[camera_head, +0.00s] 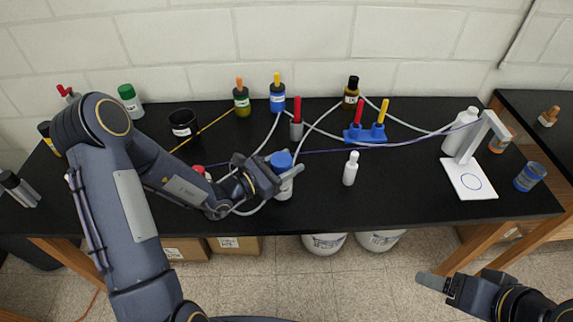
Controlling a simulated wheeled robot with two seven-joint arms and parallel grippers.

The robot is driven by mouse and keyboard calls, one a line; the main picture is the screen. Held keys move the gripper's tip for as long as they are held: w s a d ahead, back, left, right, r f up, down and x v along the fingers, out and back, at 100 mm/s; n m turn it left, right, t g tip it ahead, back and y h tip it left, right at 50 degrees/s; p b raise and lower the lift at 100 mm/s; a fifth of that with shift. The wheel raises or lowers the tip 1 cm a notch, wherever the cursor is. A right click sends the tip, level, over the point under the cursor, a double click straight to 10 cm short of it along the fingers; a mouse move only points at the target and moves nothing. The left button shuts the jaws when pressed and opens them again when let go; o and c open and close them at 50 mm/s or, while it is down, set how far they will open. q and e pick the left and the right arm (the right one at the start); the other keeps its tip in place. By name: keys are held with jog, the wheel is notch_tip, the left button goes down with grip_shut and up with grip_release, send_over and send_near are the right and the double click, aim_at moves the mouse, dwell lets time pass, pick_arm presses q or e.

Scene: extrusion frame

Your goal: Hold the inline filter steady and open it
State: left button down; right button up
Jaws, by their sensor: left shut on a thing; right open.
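The inline filter (282,159) has a blue cap and a pale lower body, and stands near the middle of the black bench, towards the front. My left gripper (282,179) reaches in from the left and is shut on the filter's body, just below the blue cap. Its fingers hide part of the body. Pale hoses run close to the filter; where they join it I cannot tell. My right gripper (446,287) is open and empty at the lower right, in front of the bench and well away from the filter.
A white bottle (350,168) stands just right of the filter. Behind are a blue valve block (371,132), a red-handled valve (297,122) and several capped bottles. A white stand (470,176) is at the right.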

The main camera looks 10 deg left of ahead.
pick_arm(q)
jog(key=shift+f, duration=0.65)
jog(key=shift+f, duration=0.25)
jog(key=c, duration=0.7)
grip_release()
jog(key=shift+o, duration=0.2)
jog(key=shift+r, duration=0.15)
